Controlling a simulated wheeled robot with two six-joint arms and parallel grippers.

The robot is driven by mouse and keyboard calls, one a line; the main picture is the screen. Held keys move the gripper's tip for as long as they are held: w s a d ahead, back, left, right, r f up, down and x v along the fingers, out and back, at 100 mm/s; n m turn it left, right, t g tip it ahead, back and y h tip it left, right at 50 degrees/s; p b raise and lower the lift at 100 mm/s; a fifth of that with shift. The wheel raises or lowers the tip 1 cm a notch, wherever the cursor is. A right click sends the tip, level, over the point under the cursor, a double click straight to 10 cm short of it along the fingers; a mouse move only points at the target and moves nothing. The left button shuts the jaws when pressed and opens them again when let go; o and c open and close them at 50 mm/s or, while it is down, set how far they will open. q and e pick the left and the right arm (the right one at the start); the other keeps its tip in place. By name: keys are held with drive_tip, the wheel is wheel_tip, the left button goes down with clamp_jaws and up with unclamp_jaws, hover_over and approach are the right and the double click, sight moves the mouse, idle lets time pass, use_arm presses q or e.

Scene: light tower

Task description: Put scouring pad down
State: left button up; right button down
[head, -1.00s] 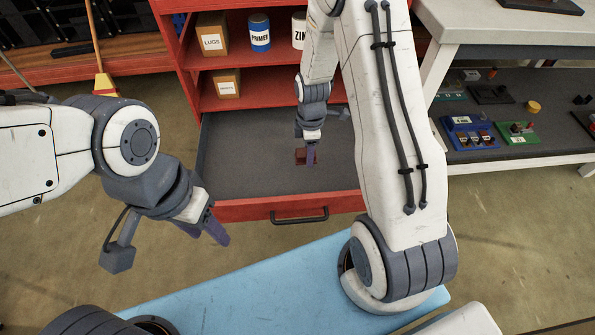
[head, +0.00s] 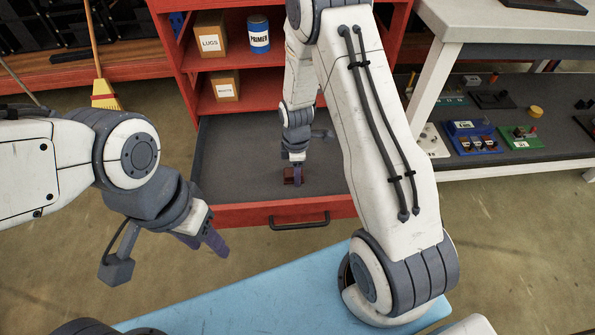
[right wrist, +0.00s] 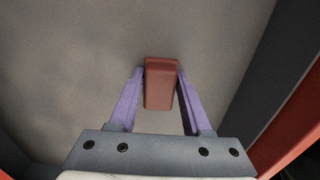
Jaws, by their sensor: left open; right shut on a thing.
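The scouring pad (right wrist: 161,84) is a small reddish-brown block. In the right wrist view it sits between the two purple fingers of my right gripper (right wrist: 161,88), which is shut on it. In the head view the pad (head: 288,175) shows beside the fingers of my right gripper (head: 296,178), low inside the open drawer (head: 240,165). I cannot tell whether the pad touches the drawer's grey floor. My left gripper (head: 204,242) is open and empty, out in front of the drawer to the left.
The red cabinet's shelves above the drawer hold a LUGS box (head: 210,40), a PRIMER can (head: 259,36) and another box (head: 225,86). A blue surface (head: 240,300) lies in front. A grey-topped bench (head: 500,30) stands at right. Much of the drawer floor is bare.

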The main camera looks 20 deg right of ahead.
drive_tip(key=shift+s+f, duration=0.15)
drive_tip(key=shift+f, duration=0.4)
drive_tip(key=c, duration=0.6)
unclamp_jaws()
drive_tip(key=shift+c, duration=0.2)
drive_tip(key=shift+o, duration=1.4)
drive_tip(key=shift+a+f+b, duration=0.1)
drive_tip(key=shift+b, duration=0.2)
drive_tip(key=shift+s, duration=0.1)
wheel_tip(320, 180, up, 13)
drive_tip(key=p, duration=0.6)
drive_tip(key=s+a+r+m, duration=0.1)
drive_tip(key=s+a+r, duration=0.1)
drive_tip(key=a+r, duration=0.4)
drive_tip(key=s+a+r+m, duration=0.2)
drive_tip(key=s+r, duration=0.1)
drive_tip(key=s, duration=0.4)
drive_tip(key=s+a+r+m, duration=0.2)
drive_tip(key=s+a+r, duration=0.1)
drive_tip(key=s, duration=0.4)
drive_tip(key=s+a+r+m+y, duration=0.1)
drive_tip(key=s+a+r+m, duration=0.1)
drive_tip(key=s+r, duration=0.3)
drive_tip(key=shift+s+a+r+m, duration=0.15)
drive_tip(key=shift+s+a+m, duration=0.15)
drive_tip(key=shift+s+a, duration=0.55)
